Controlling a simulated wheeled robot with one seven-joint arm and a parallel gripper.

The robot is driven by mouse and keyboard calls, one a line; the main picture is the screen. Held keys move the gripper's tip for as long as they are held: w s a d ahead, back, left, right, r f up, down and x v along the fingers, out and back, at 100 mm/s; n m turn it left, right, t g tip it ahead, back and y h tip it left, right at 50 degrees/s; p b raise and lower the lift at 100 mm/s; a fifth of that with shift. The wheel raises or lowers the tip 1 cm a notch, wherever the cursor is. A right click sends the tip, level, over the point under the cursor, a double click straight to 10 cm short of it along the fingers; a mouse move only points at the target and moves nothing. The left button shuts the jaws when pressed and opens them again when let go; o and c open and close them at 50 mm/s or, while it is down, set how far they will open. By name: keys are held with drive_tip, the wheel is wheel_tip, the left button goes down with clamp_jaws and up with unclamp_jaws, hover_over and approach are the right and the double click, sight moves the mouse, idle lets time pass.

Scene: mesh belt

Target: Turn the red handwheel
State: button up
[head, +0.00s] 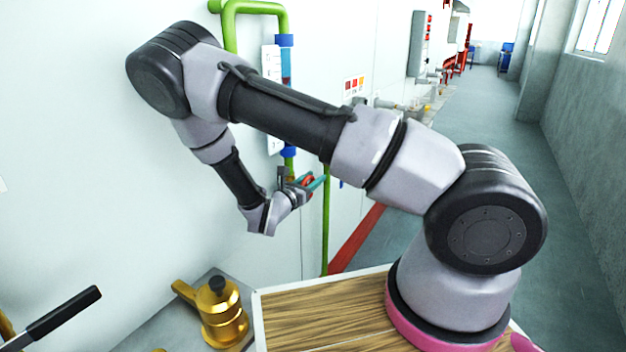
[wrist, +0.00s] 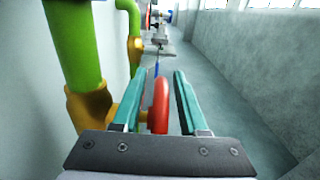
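The red handwheel (wrist: 160,105) shows edge-on in the wrist view, between the two teal fingers of my gripper (wrist: 158,82). A narrow gap shows on each side of its rim, so the fingers are open around it and not pressed on it. The wheel sits beside a brass valve body (wrist: 86,108) on a green pipe (wrist: 72,45); its lower part is hidden by the gripper's dark base. In the head view my gripper (head: 317,183) is at the pipe by the wall, with only a small bit of the red wheel (head: 306,180) showing.
A second green pipe (wrist: 134,22) with a brass fitting runs just beyond the fingers. A brass pot-like object (head: 222,318) stands low at the left. The corridor floor (head: 470,130) is open at right.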

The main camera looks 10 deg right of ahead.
clamp_jaws()
drive_tip(key=shift+w+d+f+g+y, duration=0.1)
drive_tip(key=shift+d+f+g+y, duration=0.05)
drive_tip(key=shift+g+y, duration=0.35)
drive_tip(key=shift+w+d+f+g+y, duration=0.1)
drive_tip(key=shift+g+y, duration=0.4)
drive_tip(key=shift+f+g+y, duration=0.45)
drive_tip(key=shift+g+y, duration=0.25)
drive_tip(key=shift+o, duration=1.2)
unclamp_jaws()
drive_tip(key=shift+a, duration=0.1)
